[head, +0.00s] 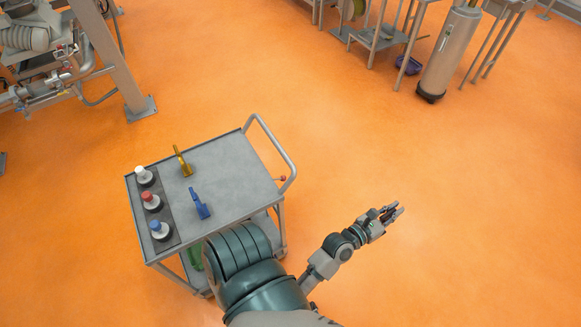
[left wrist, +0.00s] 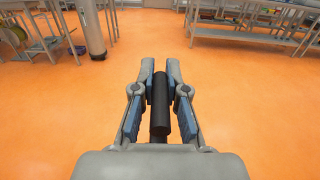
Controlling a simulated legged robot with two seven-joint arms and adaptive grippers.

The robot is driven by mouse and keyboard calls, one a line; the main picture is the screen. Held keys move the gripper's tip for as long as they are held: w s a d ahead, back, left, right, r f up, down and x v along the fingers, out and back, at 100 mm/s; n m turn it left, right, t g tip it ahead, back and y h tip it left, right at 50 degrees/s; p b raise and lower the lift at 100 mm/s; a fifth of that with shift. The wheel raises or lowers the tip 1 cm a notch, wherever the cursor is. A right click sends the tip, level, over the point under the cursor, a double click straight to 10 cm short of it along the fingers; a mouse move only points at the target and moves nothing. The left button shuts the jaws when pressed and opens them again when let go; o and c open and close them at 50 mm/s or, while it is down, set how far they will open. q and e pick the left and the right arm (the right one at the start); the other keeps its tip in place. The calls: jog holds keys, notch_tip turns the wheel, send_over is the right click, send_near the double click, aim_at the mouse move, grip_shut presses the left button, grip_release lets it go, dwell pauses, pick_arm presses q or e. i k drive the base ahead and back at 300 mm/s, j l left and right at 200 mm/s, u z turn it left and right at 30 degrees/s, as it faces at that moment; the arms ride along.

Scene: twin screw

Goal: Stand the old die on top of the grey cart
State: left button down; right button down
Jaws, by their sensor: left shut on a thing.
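The grey cart (head: 238,168) stands left of centre in the head view, with a flat top and a push handle at its right end. My left gripper (head: 392,211) is out over the open floor, to the right of the cart and apart from it. In the left wrist view my left gripper (left wrist: 160,78) is shut on a dark cylinder (left wrist: 161,108), whose long side runs away from the palm. I cannot tell from its look alone whether this cylinder is the old die. My right gripper is not in view.
On the cart's left side, a dark strip holds white (head: 144,176), red (head: 152,200) and blue-topped (head: 159,230) pieces. A yellow tool (head: 183,162) and blue tool (head: 199,204) stand beside it. The cart top's right part is bare. A steel cylinder (head: 450,52) stands far off.

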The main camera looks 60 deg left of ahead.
aim_at(237, 169)
jog(key=i+u, duration=0.2)
jog(key=u, duration=0.2)
jog(key=i+u, duration=0.2)
jog(key=u, duration=0.15)
jog(key=i+u, duration=0.25)
jog(key=u, duration=0.15)
jog(key=i+l+u, duration=0.15)
jog(key=u, duration=0.2)
jog(key=i+u, duration=0.25)
jog(key=u, duration=0.2)
jog(key=i+l+u, duration=0.1)
jog(key=i+u, duration=0.15)
jog(key=u, duration=0.15)
jog(key=i+l+u, duration=0.15)
jog(key=u, duration=0.3)
